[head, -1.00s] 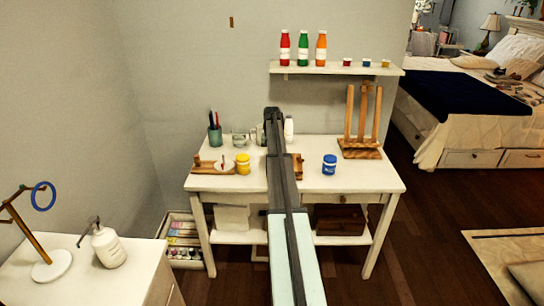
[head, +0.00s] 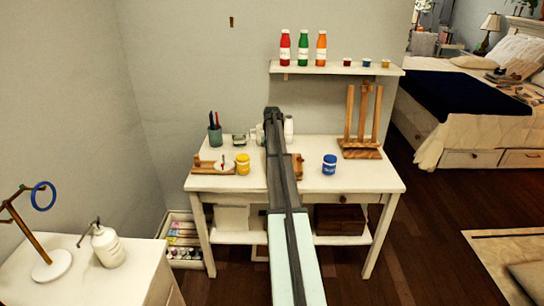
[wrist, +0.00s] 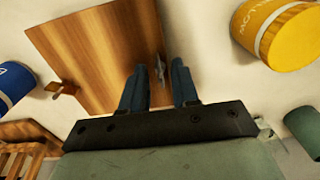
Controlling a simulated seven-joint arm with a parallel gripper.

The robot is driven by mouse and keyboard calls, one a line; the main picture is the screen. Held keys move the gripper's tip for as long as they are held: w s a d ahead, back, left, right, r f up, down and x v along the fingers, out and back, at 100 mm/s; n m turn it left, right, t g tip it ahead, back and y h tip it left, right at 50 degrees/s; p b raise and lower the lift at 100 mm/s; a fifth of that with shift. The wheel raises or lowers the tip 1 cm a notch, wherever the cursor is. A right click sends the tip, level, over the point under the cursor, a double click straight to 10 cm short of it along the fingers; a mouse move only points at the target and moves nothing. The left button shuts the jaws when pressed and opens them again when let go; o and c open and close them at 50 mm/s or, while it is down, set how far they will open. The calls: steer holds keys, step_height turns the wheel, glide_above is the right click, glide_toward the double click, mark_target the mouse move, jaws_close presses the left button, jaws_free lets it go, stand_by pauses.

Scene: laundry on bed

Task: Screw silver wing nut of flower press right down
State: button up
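The flower press (wrist: 100,50) is a brown wooden board in the wrist view. In the head view only its right edge (head: 298,166) shows beside my arm, which hides the rest. The silver wing nut (wrist: 160,70) is a small grey piece near the press's edge. My gripper (wrist: 157,80) has its two dark blue fingers apart, one on each side of the nut, with visible gaps. I cannot tell how far the fingertips reach down beside it. A second, copper-brown wing nut (wrist: 62,88) shows at the press's left edge.
A yellow jar (head: 242,164) stands left of the press and a blue jar (head: 329,165) right of it on the white table (head: 365,180). A wooden easel (head: 362,130) stands at the back right. A cup with pens (head: 214,135) stands at the back left.

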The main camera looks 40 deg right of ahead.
step_height(320, 180, up, 14)
stand_by(0.7)
steer(key=shift+a+f, duration=0.1)
steer(key=shift+f, duration=0.1)
stand_by(0.3)
